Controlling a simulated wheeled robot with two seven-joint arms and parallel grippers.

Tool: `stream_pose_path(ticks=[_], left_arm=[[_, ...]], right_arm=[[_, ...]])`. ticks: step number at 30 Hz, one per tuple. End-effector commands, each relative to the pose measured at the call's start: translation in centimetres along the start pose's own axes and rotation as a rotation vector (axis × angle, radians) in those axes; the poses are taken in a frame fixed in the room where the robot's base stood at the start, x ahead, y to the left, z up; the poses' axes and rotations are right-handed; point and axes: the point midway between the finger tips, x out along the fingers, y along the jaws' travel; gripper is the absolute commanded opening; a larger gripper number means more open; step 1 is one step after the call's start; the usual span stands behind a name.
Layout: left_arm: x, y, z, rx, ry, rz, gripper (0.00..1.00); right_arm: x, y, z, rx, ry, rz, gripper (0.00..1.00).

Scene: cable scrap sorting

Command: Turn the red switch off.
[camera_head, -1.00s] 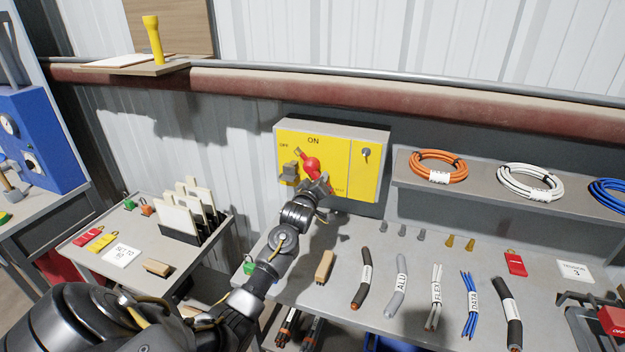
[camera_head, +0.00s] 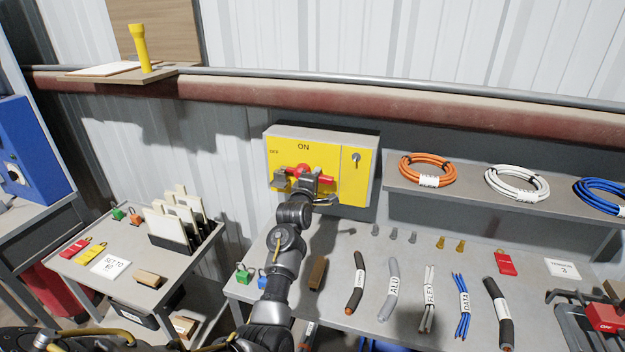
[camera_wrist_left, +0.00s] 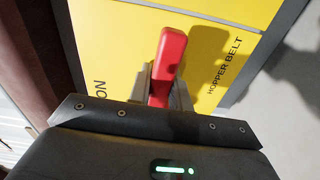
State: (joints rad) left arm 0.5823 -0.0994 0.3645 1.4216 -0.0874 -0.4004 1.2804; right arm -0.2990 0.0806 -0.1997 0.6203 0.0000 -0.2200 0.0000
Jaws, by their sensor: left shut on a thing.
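The red switch (camera_head: 322,176) is a rotary handle on the front of a yellow wall box (camera_head: 345,190). The box reads ON at the top and OFF at the upper left. The handle lies roughly level in the head view. My left gripper (camera_head: 306,181) is at the box front, shut on the handle and partly covering it. In the left wrist view the red handle (camera_wrist_left: 170,62) stands between the two fingers (camera_wrist_left: 160,88), with ON at left and HOPPER BELT at right. My right gripper is not in view.
Below is a grey bench (camera_head: 340,240) with cable pieces and tags. A shelf (camera_head: 470,200) with cable coils is at right.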

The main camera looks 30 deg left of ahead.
Motion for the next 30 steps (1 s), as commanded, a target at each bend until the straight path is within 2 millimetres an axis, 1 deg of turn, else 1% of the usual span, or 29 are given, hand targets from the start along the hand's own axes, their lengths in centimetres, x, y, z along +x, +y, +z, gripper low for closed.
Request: stream_pose_path(ticks=[7, 20, 21, 24, 26, 30], left_arm=[[0.00, 0.39, 0.01, -0.054, -0.001, 0.001, 0.00], [-0.01, 0.45, -0.06, -0.065, 0.000, 0.002, 0.00], [-0.01, 0.45, -0.06, -0.065, 0.000, 0.002, 0.21], [-0.01, 0.44, -0.07, -0.065, 0.001, 0.002, 0.34], [-0.01, 0.42, -0.07, -0.064, 0.000, 0.002, 0.42], [-0.02, 0.37, -0.08, -0.063, 0.001, 0.001, 0.42]], right_arm=[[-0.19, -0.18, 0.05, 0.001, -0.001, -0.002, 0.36], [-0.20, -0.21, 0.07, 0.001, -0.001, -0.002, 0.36], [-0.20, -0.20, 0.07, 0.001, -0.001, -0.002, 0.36], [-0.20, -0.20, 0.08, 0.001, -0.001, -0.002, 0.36], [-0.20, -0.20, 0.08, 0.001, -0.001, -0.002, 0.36], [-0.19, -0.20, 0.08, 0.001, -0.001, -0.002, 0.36]])
